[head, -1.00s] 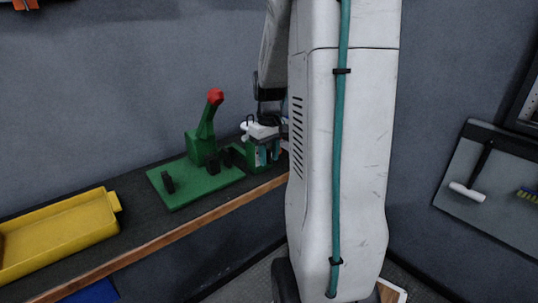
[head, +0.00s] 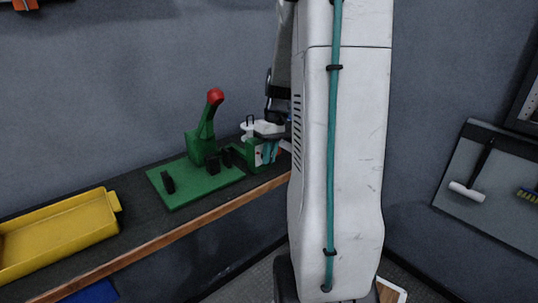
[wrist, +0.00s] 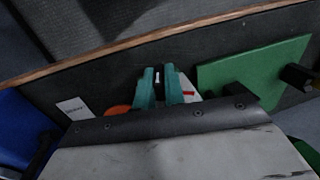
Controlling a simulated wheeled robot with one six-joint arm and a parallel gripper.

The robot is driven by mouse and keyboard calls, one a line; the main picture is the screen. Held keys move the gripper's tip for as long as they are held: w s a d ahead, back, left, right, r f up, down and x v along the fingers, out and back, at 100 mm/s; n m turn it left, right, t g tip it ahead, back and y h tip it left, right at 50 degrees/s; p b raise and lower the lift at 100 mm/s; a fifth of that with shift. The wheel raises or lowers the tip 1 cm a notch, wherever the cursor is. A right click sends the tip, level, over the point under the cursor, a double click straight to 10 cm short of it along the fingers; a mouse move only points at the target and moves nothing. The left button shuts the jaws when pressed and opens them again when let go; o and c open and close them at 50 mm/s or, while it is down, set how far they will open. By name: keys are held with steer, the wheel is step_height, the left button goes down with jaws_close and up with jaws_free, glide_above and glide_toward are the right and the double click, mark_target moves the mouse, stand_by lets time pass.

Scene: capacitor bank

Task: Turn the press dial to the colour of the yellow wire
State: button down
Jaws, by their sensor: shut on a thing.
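The green press (head: 203,150) stands on the shelf with a red-tipped lever raised. My gripper (head: 267,155) is at its right end, partly hidden by my arm. In the wrist view, my gripper's teal fingers (wrist: 160,90) are shut on the dark knob of the press dial (wrist: 159,77), which has a white mark. A pale dial face with a red patch (wrist: 189,93) shows beside the right finger; its other colours are hidden. I cannot make out a yellow wire in either view.
A yellow tray (head: 60,236) sits on the shelf at left. The shelf has a wooden front edge (head: 170,239). In the wrist view, a white label (wrist: 75,108) and an orange thing (wrist: 117,110) lie left of the fingers. A tool board (head: 490,180) hangs at right.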

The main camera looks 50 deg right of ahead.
steer(key=y, duration=0.3)
steer(key=t+y, duration=0.1)
steer(key=y, duration=0.1)
steer(key=shift+s+d+f, duration=0.1)
steer(key=shift+d, duration=0.25)
steer(key=shift+d+f+t+y, duration=0.1)
steer(key=shift+t+y, duration=0.25)
steer(key=shift+y, duration=0.75)
steer(key=shift+f+t+y, duration=0.1)
steer(key=shift+t+y, duration=0.25)
steer(key=shift+y, duration=0.75)
steer(key=c, duration=1.5)
jaws_free()
steer(key=shift+r, duration=0.1)
steer(key=v, duration=0.7)
steer(key=shift+d+r, duration=0.1)
steer(key=shift+d, duration=0.25)
steer(key=shift+s+a, duration=0.1)
